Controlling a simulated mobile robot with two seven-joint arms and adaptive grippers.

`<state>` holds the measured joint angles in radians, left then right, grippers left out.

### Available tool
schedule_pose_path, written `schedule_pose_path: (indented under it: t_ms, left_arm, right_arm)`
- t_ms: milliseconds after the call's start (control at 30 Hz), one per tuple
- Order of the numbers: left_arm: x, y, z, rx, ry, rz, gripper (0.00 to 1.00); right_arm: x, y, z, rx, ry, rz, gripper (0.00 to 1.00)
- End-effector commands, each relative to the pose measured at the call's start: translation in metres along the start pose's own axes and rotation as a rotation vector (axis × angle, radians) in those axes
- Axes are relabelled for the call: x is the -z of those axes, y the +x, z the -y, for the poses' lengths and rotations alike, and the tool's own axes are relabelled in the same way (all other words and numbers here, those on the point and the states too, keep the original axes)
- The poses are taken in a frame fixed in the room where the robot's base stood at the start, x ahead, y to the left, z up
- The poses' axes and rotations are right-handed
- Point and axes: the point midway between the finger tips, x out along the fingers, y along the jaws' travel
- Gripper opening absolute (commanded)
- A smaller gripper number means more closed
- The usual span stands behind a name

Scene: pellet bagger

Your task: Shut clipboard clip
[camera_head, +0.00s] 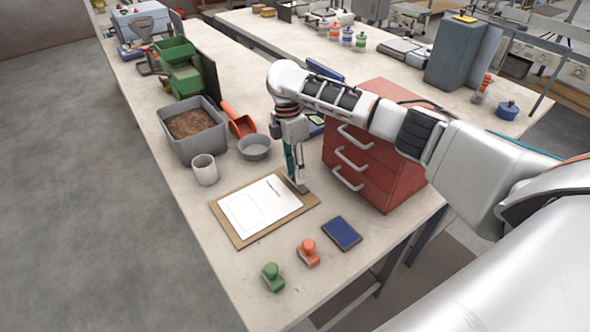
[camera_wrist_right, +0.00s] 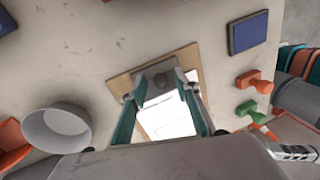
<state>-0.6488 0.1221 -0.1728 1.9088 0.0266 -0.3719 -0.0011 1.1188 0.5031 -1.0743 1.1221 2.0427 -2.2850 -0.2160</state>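The brown clipboard (camera_head: 238,240) lies on the workbench with a white sheet (camera_head: 260,208) and a thin dark pen-like item on it. Its grey clip (camera_wrist_right: 161,73) is at the board's end nearest the red drawer unit; in the head view my gripper partly covers it. Whether the clip is raised or flat is hard to tell. My right gripper (camera_head: 298,183) points down over the clip end. In the right wrist view its teal fingers (camera_wrist_right: 164,88) are apart, one on either side of the clip, with nothing visibly pinched. Contact cannot be told. My left gripper is not in view.
A red drawer unit (camera_head: 376,150) stands close beside my right gripper. A grey bowl (camera_head: 255,147), a white cup (camera_head: 204,170) and a soil-filled bin (camera_head: 180,142) stand left of it. A blue pad (camera_head: 342,233), orange stamp (camera_head: 308,252) and green stamp (camera_head: 272,277) lie in front.

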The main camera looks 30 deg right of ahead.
Motion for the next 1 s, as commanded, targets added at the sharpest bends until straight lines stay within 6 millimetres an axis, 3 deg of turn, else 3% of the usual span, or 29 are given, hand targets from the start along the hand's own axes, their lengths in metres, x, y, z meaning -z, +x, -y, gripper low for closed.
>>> schedule_pose_path:
  t_ms: [33, 133, 567, 1000]
  left_arm:
    - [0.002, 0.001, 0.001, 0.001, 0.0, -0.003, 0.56]
    - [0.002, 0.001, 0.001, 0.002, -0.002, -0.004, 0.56]
    - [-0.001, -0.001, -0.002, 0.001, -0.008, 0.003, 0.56]
    - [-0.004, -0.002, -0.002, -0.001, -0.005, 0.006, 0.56]
  right_arm:
    - [0.0, 0.0, 0.0, 0.0, 0.0, 0.0, 0.26]
    - [0.0, 0.0, 0.0, 0.0, 0.0, 0.0, 0.0]
    - [0.003, -0.001, 0.0, -0.007, 0.007, 0.043, 0.0]
    - [0.019, 0.0, 0.002, -0.055, 0.074, 0.358, 0.0]
